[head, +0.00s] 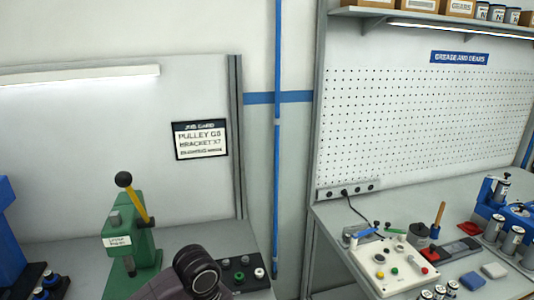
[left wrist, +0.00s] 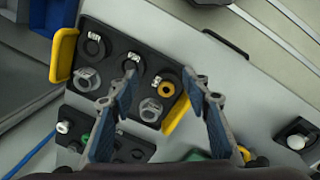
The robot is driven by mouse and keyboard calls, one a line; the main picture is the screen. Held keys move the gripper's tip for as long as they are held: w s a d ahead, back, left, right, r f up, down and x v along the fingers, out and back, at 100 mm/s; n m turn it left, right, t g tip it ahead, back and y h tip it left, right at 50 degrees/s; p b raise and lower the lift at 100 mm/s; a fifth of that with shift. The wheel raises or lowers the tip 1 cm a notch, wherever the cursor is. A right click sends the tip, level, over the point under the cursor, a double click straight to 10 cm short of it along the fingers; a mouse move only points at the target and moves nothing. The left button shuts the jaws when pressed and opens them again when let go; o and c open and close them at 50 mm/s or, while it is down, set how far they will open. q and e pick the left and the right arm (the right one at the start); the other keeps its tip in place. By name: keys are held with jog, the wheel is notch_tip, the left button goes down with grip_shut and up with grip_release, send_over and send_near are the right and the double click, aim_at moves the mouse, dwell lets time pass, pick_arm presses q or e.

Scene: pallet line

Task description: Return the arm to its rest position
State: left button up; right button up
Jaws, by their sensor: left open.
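My left gripper (left wrist: 160,72) shows in the left wrist view with its two blue-padded fingers spread apart and nothing held between them. Beyond the fingers lies a black tray (left wrist: 112,62) with several round sockets. A ring with a yellow centre (left wrist: 166,89) and a metal nut-like part (left wrist: 150,110) sit in it, seen between the fingers. In the head view a dark rounded link of my arm shows at the bottom; the fingers are out of that view. My right gripper is in neither view.
A green press (head: 135,240) with a yellow lever stands on the left bench. Next to my arm is a black panel or tray (head: 240,275) with small knobs or parts. The right bench holds a white control box (head: 393,265), cans (head: 512,240) and tools. A gap separates the benches.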

pick_arm(q)
jog(key=s+d+f+m, duration=0.1)
jog(key=s, duration=0.1)
jog(key=s+d+f+m+h, duration=0.1)
jog(key=s+m, duration=0.1)
jog(key=s+d+f+m, duration=0.1)
jog(key=s+d+f, duration=0.1)
jog(key=shift+d+f+t+h, duration=0.1)
jog(key=shift+t+h, duration=0.3)
jog(key=s+a+f+m+t+y, duration=0.25)
jog(key=s+a+m, duration=0.45)
jog(key=s+a, duration=0.7)
notch_tip(320, 180, down, 29)
jog(key=s+d+g+b, duration=0.1)
jog(key=s+g+b, duration=0.1)
jog(key=s+b, duration=0.1)
jog(key=s+a+f+b, duration=0.1)
jog(key=s+a+f, duration=0.1)
jog(key=s+f, duration=1.4)
notch_tip(320, 180, down, 2)
jog(key=shift+s+a+f+m+g+b, duration=0.2)
jog(key=shift+a+m+g+b, duration=0.1)
jog(key=shift+a+g+b, duration=0.1)
